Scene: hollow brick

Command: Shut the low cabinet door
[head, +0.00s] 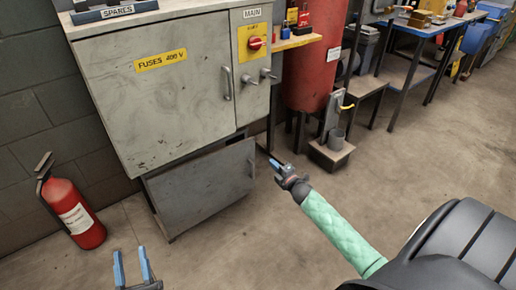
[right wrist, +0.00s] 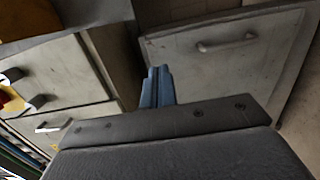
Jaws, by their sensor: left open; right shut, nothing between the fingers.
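The low cabinet door (head: 203,190) is a worn grey panel under the larger grey cabinet. It stands ajar, with a dark gap along its top, and its handle (head: 251,167) is near its right edge. In the right wrist view the door (right wrist: 230,75) fills the upper right, with its handle (right wrist: 226,43) near the top. My right gripper (head: 274,164) is shut and empty, just right of the door's handle edge; its blue fingers (right wrist: 157,84) show together in the wrist view. Whether they touch the door is unclear. My left gripper (head: 133,264) is open and empty, low in front of the door.
The upper cabinet (head: 165,95) has closed doors, a handle and knobs. A red fire extinguisher (head: 73,213) stands on the floor at left. The floor in front is clear.

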